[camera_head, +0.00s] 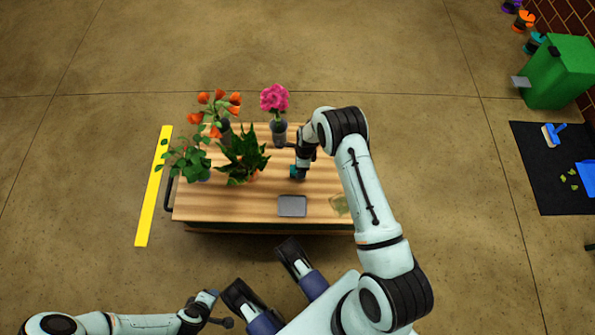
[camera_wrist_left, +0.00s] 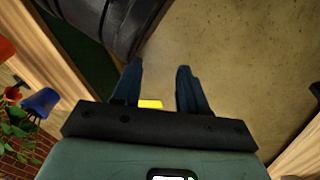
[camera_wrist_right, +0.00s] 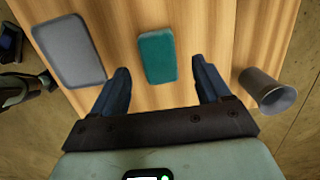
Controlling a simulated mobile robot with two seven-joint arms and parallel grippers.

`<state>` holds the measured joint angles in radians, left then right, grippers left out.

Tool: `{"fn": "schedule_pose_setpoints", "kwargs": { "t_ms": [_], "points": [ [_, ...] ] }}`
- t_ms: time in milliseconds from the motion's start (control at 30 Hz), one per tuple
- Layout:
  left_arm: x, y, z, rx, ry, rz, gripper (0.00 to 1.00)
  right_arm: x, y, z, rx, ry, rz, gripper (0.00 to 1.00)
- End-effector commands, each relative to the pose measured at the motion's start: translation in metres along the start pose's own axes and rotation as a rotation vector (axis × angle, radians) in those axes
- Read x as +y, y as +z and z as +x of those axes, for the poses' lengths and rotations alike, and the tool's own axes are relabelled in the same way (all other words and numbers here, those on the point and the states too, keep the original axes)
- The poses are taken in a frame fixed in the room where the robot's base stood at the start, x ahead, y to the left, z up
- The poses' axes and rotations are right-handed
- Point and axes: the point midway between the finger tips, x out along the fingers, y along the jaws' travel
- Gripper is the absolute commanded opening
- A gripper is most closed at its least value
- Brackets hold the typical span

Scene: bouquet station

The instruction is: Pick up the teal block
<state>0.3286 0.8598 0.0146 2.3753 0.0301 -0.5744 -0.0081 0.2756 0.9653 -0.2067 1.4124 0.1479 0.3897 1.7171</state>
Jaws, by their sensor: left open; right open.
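The teal block (camera_wrist_right: 157,57) lies flat on the wooden table. In the right wrist view it is just beyond and between the two open fingers of my right gripper (camera_wrist_right: 162,88), which is empty. In the head view my right gripper (camera_head: 298,172) is low over the table, and a small teal patch of the block (camera_head: 297,172) shows beside it, mostly hidden. My left gripper (camera_head: 215,308) is off the table at the lower left. In the left wrist view it is open and empty (camera_wrist_left: 160,88).
A grey tray (camera_head: 292,206) lies near the table's front edge, left of the block in the right wrist view. A grey cup (camera_wrist_right: 267,90) lies to its right. Pink flowers in a vase (camera_head: 278,132), an orange-flowered plant (camera_head: 216,125) and a leafy plant (camera_head: 244,155) crowd the table's left and back.

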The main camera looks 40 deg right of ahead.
Motion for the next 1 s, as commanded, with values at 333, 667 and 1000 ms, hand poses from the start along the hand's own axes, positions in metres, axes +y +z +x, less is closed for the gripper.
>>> {"fn": "schedule_pose_setpoints", "kwargs": {
  "t_ms": [333,667,1000],
  "points": [
    [-0.025,0.032,0.022,-0.103,-0.046,-0.027,0.43,0.001,0.003,0.048,0.0,0.001,0.0,0.77],
    [-0.026,0.033,0.021,-0.106,-0.047,-0.028,0.43,0.001,0.003,0.048,0.0,0.0,0.0,0.44],
    [-0.025,0.033,0.021,-0.105,-0.046,-0.027,0.43,0.001,0.003,0.047,0.0,0.0,0.0,0.21]
  ]
}}
